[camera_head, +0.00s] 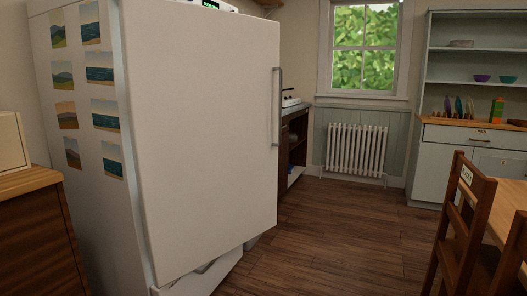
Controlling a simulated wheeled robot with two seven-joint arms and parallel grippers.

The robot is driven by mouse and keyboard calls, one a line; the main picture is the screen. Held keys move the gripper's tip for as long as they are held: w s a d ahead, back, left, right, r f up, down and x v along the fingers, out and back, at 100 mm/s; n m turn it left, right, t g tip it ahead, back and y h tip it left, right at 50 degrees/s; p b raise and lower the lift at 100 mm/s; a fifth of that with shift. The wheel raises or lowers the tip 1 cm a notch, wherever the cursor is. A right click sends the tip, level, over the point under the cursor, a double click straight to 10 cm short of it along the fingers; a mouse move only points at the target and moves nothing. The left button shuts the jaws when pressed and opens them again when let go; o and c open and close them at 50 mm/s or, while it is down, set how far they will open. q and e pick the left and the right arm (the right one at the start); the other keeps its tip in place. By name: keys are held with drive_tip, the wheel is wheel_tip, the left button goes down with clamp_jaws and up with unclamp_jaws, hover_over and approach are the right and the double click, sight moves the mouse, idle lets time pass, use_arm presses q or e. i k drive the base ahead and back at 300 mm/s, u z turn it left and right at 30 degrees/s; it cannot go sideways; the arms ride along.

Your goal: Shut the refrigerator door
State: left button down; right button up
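The white refrigerator (85,180) stands at the left, with its side covered in several landscape pictures. Its large door (200,130) faces me, with a vertical grey handle (277,107) near its right edge. The door looks a little ajar: its bottom edge is not in line with the white lower panel (205,279) beneath it, and its handle side stands out from the body. The door hides the refrigerator's inside. Neither of my grippers is in view.
A wooden-topped cabinet (38,230) stands at the near left. A counter (293,140) is beyond the door, and a radiator (355,150) is under the window. Chairs (468,220) and a table (510,200) stand at the right. The wooden floor (335,235) between is clear.

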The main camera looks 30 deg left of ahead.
sight(203, 85)
drive_tip(key=u, duration=0.65)
drive_tip(key=i, duration=0.6)
drive_tip(key=u, duration=0.55)
drive_tip(key=i, duration=0.9)
drive_tip(key=z, duration=0.35)
